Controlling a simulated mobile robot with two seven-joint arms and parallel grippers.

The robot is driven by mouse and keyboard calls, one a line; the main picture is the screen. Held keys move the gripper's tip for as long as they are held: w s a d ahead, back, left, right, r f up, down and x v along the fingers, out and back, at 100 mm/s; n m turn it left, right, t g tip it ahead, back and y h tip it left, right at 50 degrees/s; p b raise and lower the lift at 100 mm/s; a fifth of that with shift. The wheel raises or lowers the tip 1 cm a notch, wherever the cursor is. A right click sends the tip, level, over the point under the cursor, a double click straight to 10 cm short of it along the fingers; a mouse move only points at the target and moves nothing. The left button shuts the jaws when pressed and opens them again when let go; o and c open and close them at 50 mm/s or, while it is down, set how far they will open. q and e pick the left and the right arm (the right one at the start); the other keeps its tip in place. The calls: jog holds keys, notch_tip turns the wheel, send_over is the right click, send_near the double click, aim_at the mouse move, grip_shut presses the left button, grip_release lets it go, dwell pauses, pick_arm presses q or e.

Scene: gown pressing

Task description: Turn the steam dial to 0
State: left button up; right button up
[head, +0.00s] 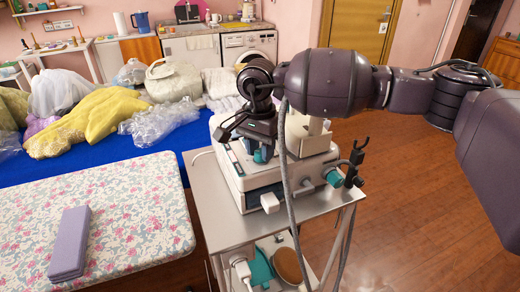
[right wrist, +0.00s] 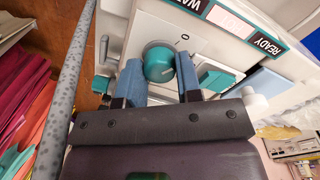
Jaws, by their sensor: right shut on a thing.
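The steam dial (right wrist: 158,64) is a round teal knob on the cream front panel of the steam unit, in the right wrist view. My right gripper (right wrist: 160,75) has its two blue finger pads on either side of the dial and is shut on it. In the head view my right gripper (head: 258,146) reaches down to the steam unit (head: 245,185), which stands on a metal cart. My left gripper is not in view.
A grey hose (head: 288,190) hangs in front of the cart (head: 228,222). A floral pressing board (head: 130,215) with a lilac block (head: 70,243) lies at left. Plastic-wrapped garments (head: 85,120) cover the blue table behind. Wooden floor (head: 400,200) is open at right.

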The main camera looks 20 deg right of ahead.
aim_at(260, 151)
jog(key=shift+r, duration=0.2)
dwell(0.3)
jog(key=o, duration=0.9)
jog(key=shift+f, duration=0.1)
jog(key=shift+o, duration=0.2)
notch_tip(260, 151, up, 11)
jog(key=shift+w, duration=0.2)
jog(key=shift+f, duration=0.1)
